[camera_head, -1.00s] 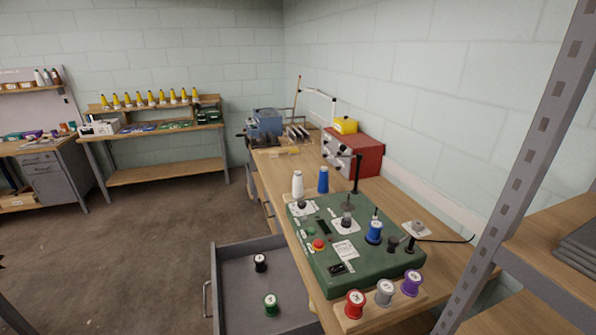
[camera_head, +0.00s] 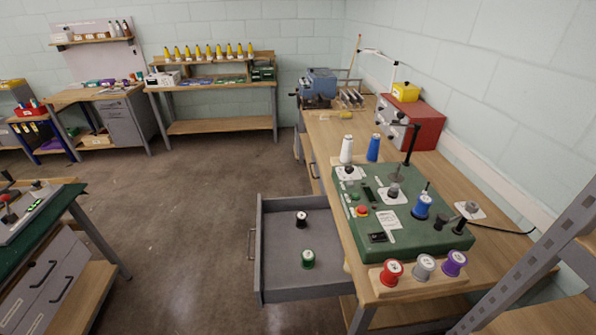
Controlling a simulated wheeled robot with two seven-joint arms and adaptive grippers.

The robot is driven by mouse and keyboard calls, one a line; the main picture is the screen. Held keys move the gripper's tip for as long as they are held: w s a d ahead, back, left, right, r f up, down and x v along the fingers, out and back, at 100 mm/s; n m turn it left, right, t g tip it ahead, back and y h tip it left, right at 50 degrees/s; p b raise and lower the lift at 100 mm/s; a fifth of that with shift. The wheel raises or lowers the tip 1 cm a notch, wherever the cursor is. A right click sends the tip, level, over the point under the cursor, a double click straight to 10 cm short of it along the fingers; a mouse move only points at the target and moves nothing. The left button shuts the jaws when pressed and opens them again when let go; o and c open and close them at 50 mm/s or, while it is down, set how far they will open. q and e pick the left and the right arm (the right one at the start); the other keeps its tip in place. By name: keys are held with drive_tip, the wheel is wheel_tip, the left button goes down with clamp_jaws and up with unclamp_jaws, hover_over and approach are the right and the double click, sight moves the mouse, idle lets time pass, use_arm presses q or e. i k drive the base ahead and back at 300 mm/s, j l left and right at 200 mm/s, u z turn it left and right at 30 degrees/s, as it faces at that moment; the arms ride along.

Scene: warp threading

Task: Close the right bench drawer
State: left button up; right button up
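The right bench drawer (camera_head: 259,273) is a grey metal drawer, pulled well out from the left side of the wooden bench (camera_head: 350,262). Its handle (camera_head: 251,243) is on its left face. A black spool (camera_head: 301,220) and a green spool (camera_head: 308,259) stand inside it. Neither of my grippers is in view.
A green machine panel (camera_head: 408,222) with spools stands on the bench. A grey shelf post (camera_head: 530,262) is at the right. A green-topped table (camera_head: 50,215) is at the left. The brown floor (camera_head: 190,215) left of the drawer is clear.

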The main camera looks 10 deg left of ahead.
sight(279, 247)
drive_tip(key=i+j+u, duration=0.15)
drive_tip(key=j, duration=1.1)
drive_tip(key=k+j, duration=0.05)
drive_tip(key=k, duration=0.05)
